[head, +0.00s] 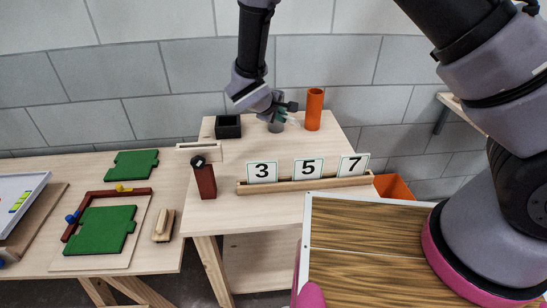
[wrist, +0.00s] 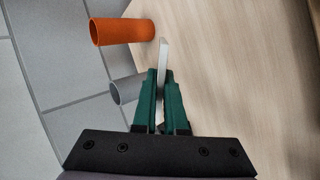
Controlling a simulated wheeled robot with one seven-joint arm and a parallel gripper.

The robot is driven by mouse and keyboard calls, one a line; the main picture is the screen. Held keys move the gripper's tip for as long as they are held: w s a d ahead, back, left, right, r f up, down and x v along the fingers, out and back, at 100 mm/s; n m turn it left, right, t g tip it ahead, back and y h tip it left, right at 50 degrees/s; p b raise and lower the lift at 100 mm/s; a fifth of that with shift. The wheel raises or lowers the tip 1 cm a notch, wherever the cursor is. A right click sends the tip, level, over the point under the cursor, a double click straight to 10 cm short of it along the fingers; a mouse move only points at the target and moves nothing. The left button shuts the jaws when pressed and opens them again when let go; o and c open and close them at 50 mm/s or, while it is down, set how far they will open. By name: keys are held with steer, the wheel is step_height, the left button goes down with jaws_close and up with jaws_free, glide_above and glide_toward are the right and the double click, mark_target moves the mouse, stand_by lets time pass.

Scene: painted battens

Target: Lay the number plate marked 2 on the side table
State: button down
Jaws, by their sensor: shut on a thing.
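My gripper (head: 284,112) is over the back of the middle wooden table (head: 230,206), between a grey cylinder and an orange cylinder. In the wrist view, the green fingers of my gripper (wrist: 159,74) are shut on a thin white plate (wrist: 164,52), seen edge-on and projecting past the fingertips. Its face and number are hidden. Plates marked 3 (head: 262,172), 5 (head: 308,168) and 7 (head: 353,165) stand upright in a wooden rack (head: 300,187) along the table's front. I see no visible 2, and cannot tell which table is the side table.
The orange cylinder (head: 314,110) and grey cylinder (head: 276,124) stand close to my gripper. A black box (head: 228,127) and a dark red post (head: 205,182) stand left. The left table (head: 158,258) holds green boards (head: 103,230). The middle table has bare wood before the rack.

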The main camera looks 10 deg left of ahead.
steer(key=shift+n+t+y, duration=0.3)
steer(key=shift+n, duration=0.1)
steer(key=shift+s+a+f, duration=0.2)
steer(key=shift+a+f, duration=0.25)
steer(key=shift+f, duration=1.2)
steer(key=shift+s+a+f, duration=0.2)
steer(key=shift+a+f, duration=0.25)
steer(key=shift+f, duration=1.2)
steer(key=shift+s+a+f, duration=0.2)
steer(key=shift+a+f, duration=0.25)
steer(key=shift+f, duration=1.2)
steer(key=c, duration=1.1)
jaws_free()
steer(key=shift+c, duration=0.2)
steer(key=v, duration=0.8)
